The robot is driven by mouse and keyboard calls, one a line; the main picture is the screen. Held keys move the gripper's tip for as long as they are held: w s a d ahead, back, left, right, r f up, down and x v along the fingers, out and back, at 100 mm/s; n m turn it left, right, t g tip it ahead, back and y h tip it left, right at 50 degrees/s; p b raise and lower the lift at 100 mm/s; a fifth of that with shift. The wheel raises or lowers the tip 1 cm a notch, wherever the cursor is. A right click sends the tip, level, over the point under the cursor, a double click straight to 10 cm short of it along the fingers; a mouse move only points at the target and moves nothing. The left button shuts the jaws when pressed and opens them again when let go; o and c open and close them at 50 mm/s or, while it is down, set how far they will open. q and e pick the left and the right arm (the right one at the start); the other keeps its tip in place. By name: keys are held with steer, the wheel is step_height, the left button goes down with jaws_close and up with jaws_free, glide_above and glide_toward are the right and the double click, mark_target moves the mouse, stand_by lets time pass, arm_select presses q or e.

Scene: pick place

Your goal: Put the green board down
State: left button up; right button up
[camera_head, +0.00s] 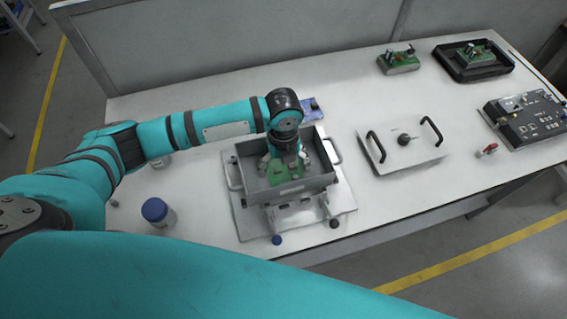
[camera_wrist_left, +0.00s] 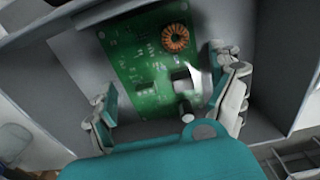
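The green board (camera_head: 287,172) is inside the grey box (camera_head: 252,187), below my left gripper (camera_head: 287,158). In the left wrist view, the board (camera_wrist_left: 150,62) shows a copper coil and a grey chip. The fingers of my left gripper (camera_wrist_left: 168,104) are spread wide, one at each side of the board. A narrow gap shows by the right finger; the left finger overlaps the board's edge in the picture, and contact there is unclear. Whether the board rests on the box floor cannot be seen. My right gripper is not in view.
The box's walls stand close around my gripper. A lid with two black handles (camera_head: 400,152) lies to the right. Other boards (camera_head: 399,62), a black tray (camera_head: 465,71) and a dark control panel (camera_head: 530,121) stand farther right. A blue-capped bottle (camera_head: 157,213) stands left.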

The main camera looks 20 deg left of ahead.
mark_target(284, 168)
arm_select(q)
steer(key=shift+o, duration=0.2)
steer(key=shift+r, duration=0.15)
step_height(284, 168, up, 12)
steer(key=shift+b, duration=0.45)
